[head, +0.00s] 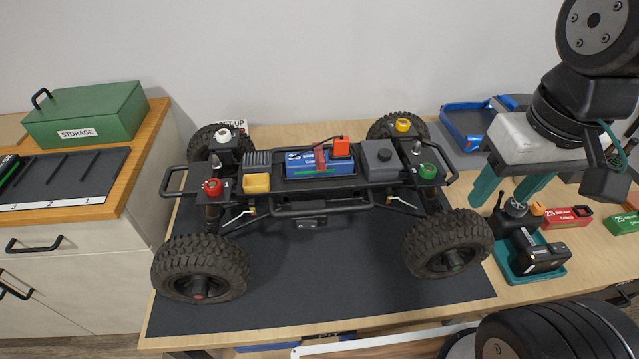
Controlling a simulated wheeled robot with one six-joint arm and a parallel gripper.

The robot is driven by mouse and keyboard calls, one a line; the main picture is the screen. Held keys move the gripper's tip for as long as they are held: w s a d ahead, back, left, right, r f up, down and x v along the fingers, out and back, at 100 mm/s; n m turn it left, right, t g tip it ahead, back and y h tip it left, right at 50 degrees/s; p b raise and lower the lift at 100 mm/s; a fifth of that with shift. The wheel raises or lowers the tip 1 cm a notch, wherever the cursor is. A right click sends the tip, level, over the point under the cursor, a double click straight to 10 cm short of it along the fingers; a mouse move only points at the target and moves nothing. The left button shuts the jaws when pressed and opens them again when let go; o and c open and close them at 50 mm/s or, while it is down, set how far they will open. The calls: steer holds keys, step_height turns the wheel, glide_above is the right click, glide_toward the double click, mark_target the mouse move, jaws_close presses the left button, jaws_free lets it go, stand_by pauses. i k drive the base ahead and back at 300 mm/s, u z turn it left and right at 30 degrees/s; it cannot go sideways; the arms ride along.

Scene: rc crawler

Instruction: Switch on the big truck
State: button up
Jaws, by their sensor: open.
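The big truck (367,183) is an RC crawler chassis with no body shell, standing on its wheels on a dark mat. A blue battery (304,166) with a red strap sits in its middle, with an orange-red connector (341,147) at its right end. A small black unit (311,222) hangs on the near side rail; I cannot tell if it is the switch. Coloured caps sit at the corners: white, red (212,187), yellow and green (428,171). My gripper (506,198), with teal fingers, is open and empty, right of the truck and above the table's right part.
A teal tray (553,273) holds a black transmitter below my gripper. Red (566,218) and green (622,224) battery packs lie to the right. A blue tray (467,137) stands behind. A green storage box (87,115) is on the left cabinet. The mat's front (320,285) is clear.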

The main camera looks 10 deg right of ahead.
mark_target(309, 225)
steer(key=k, duration=1)
steer(key=z, duration=1.5)
steer(key=i, duration=1.1)
steer(key=u, duration=2.2)
